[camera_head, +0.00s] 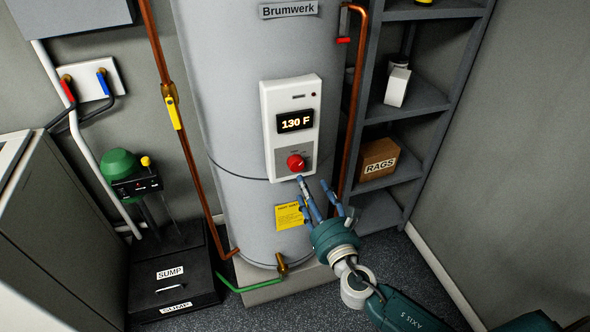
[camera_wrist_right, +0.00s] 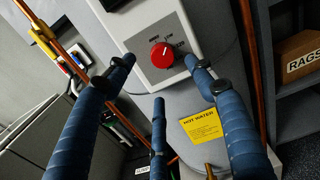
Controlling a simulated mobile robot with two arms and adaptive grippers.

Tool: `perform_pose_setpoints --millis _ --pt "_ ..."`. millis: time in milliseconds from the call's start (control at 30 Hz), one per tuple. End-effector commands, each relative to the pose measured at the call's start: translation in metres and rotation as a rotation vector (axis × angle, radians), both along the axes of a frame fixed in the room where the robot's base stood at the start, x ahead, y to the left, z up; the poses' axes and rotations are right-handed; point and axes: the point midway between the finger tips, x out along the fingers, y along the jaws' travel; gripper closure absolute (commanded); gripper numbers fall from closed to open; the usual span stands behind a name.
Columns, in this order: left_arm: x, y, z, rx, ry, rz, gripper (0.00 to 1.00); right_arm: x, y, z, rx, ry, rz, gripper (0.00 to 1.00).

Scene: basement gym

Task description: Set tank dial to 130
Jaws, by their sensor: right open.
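The tank (camera_head: 228,110) is a tall grey cylinder labelled Brumwerk. A white control panel (camera_head: 270,100) is on its front, with a display (camera_head: 295,121) reading 130 F. The red dial (camera_head: 296,162) sits below the display; it also shows in the right wrist view (camera_wrist_right: 162,55), with a white pointer mark. My right gripper (camera_head: 318,190) is open and empty just below and right of the dial. In the right wrist view its blue fingers (camera_wrist_right: 160,75) are spread around and below the dial, with no clear contact. My left gripper is out of view.
A yellow notice (camera_head: 289,216) is on the tank below the panel. Copper pipes (camera_head: 352,110) run up both sides. A dark shelf (camera_head: 410,170) with a RAGS box (camera_head: 378,159) stands at right. A black sump box (camera_head: 172,280) is at lower left.

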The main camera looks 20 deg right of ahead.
Motion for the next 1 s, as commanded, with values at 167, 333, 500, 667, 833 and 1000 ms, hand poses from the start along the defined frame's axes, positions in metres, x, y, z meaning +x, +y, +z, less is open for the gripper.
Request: perform_pose_setpoints --millis 167,333,500,667,833,1000 --pt "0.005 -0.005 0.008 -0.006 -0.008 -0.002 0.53 0.035 0.001 0.003 0.003 -0.002 -0.002 0.45" --pt "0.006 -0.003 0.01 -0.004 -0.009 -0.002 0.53 0.066 0.002 0.002 0.004 0.0 -0.001 0.45" --pt "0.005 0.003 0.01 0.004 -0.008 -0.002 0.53 0.087 0.003 0.0 0.006 0.001 -0.001 0.45" --pt "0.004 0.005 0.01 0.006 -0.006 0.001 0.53 0.095 0.003 -0.001 0.005 0.003 0.0 0.45" --pt "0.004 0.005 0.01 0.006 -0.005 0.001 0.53 0.095 0.003 -0.001 0.006 0.003 0.0 0.45" --pt "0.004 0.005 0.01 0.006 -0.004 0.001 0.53 0.095 0.003 -0.001 0.006 0.003 -0.001 0.63"
